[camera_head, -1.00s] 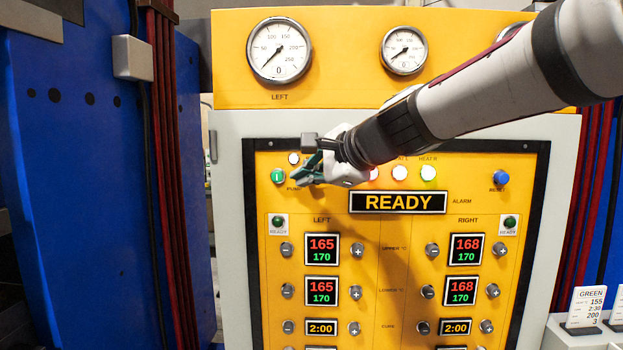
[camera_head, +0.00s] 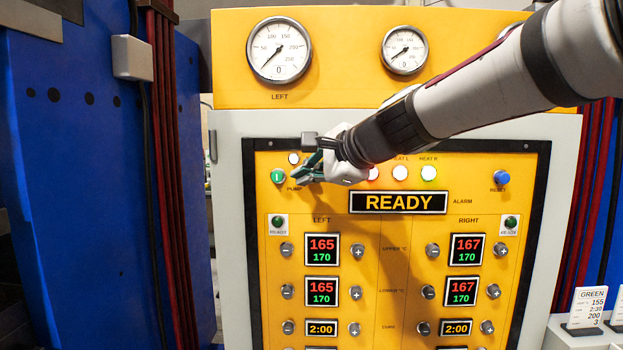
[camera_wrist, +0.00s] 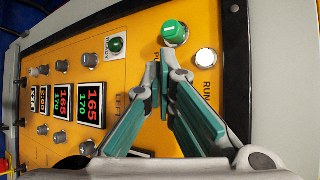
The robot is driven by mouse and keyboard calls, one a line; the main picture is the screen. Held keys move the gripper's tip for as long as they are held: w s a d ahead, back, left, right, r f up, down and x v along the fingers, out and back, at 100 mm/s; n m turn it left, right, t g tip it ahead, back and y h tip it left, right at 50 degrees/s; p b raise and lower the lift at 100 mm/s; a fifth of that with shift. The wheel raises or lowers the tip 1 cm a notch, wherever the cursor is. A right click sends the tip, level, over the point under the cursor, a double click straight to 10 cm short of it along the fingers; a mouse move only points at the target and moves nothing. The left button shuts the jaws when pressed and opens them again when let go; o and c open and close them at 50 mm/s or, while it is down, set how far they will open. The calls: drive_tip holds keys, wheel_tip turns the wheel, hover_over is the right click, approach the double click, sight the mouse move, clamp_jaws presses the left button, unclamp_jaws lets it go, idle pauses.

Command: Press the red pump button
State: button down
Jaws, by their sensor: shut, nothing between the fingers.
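No red pump button shows in either view. The label PUMP is beside a green button (camera_head: 278,176) at the upper left of the yellow panel (camera_head: 400,245). My gripper (camera_head: 296,178) is in front of the panel just right of the green button and covers the area there. The green button also shows in the wrist view (camera_wrist: 175,32), beyond the fingertips. My gripper in the wrist view (camera_wrist: 165,74) has its tips close together with nothing held. I cannot tell whether the tips touch the panel.
A white round lamp (camera_head: 294,158) marked RUN in the wrist view is close above my gripper. A READY display (camera_head: 398,202), several knobs and number displays, and a blue reset button (camera_head: 501,177) fill the panel. A blue machine column (camera_head: 80,220) stands left.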

drive_tip(key=shift+w, duration=0.65)
idle(0.6)
drive_tip(key=shift+s+d, duration=0.1)
drive_tip(key=shift+s, duration=1.2)
drive_tip(key=s+p, duration=0.1)
drive_tip(key=s, duration=0.4)
idle(0.6)
drive_tip(key=s+d+f+n+g+h, duration=0.2)
drive_tip(key=s+d+f+n+h, duration=0.2)
drive_tip(key=s+d+f+n, duration=0.3)
drive_tip(key=s+d+f+n+g+h, duration=0.2)
drive_tip(key=s+d+f+n+h, duration=0.2)
drive_tip(key=s+d, duration=0.9)
drive_tip(key=s+f+n, duration=0.3)
drive_tip(key=s+f, duration=0.2)
drive_tip(key=s, duration=0.1)
drive_tip(key=shift+s+f+g, duration=0.3)
drive_tip(key=shift+f, duration=0.1)
